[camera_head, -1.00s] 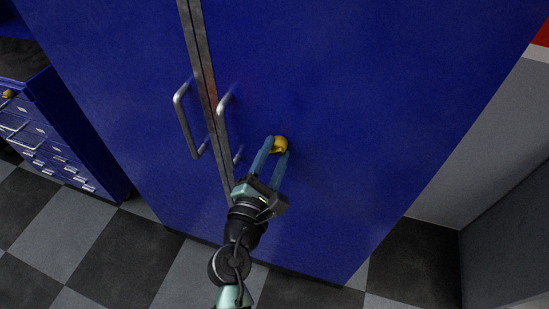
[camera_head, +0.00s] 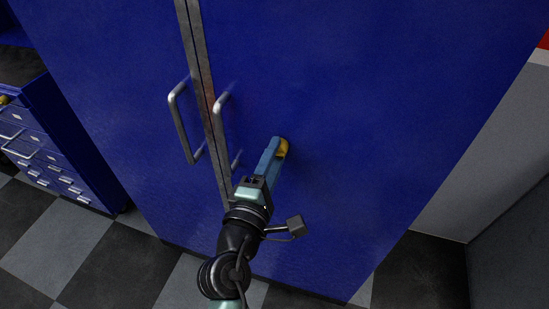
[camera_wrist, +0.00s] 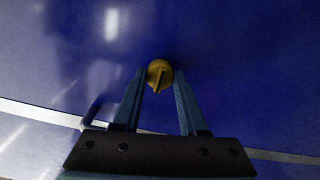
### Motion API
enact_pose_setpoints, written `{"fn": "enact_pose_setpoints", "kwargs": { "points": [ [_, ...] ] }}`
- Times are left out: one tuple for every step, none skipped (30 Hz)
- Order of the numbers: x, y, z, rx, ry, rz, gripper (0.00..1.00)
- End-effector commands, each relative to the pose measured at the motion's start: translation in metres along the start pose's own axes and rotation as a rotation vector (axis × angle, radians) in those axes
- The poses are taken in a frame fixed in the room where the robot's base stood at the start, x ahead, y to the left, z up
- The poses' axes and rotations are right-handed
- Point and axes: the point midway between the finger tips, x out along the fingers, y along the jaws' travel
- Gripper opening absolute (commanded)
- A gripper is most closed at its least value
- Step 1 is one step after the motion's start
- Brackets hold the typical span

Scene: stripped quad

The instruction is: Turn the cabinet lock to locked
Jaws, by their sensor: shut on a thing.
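The yellow lock knob (camera_head: 284,148) is on the right door of the blue cabinet (camera_head: 370,110), right of the door handles. My gripper (camera_head: 277,147) reaches up to it, its blue fingers lined up one behind the other in the head view and partly covering the knob. In the wrist view the knob (camera_wrist: 159,70) sits between the two fingertips of my gripper (camera_wrist: 159,78), with its raised ridge pointing roughly along the fingers. The gripper is shut on the knob. Any lock markings are too small or hidden to read.
Two metal door handles (camera_head: 181,125) (camera_head: 218,120) stand out beside the centre seam, left of my gripper. A blue drawer unit (camera_head: 60,140) is at the left. Checkered floor (camera_head: 75,255) lies in front, and a grey wall (camera_head: 470,150) is at the right.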

Motion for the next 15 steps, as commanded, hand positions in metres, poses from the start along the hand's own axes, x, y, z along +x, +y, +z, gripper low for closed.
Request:
{"fn": "enact_pose_setpoints", "kwargs": {
  "points": [
    [0.0,0.0,-0.0001,0.007,0.0,0.0,0.0],
    [0.0,0.0,-0.0001,0.009,0.0,0.0,0.0],
    [0.0,0.0001,-0.0001,0.011,0.0,0.0,0.0],
    [0.0,0.0002,0.0,0.011,0.0,0.0,0.0],
    [0.0,0.0002,0.0,0.012,0.0,0.0,0.0],
    [0.0,0.0003,0.0,0.012,0.0,0.0,0.0],
    [0.0,0.0003,0.0,0.012,0.0,0.0,0.0],
    [0.0001,0.0003,0.0,0.012,0.0,0.0,0.0],
    [0.0001,0.0003,0.0,0.012,0.0,0.0,0.0],
    [0.0001,0.0003,0.0,0.012,0.0,0.0,0.0],
    [0.0001,0.0003,0.0,0.012,0.0,0.0,0.0],
    [0.0001,0.0003,0.0,0.012,0.0,0.0,0.0],
    [0.0001,0.0003,0.0,0.012,0.0,0.0,0.0],
    [0.0001,0.0003,0.0,0.012,0.0,0.0,0.45],
    [0.0001,0.0003,0.0,0.012,0.0,0.0,0.52]
  ]
}}
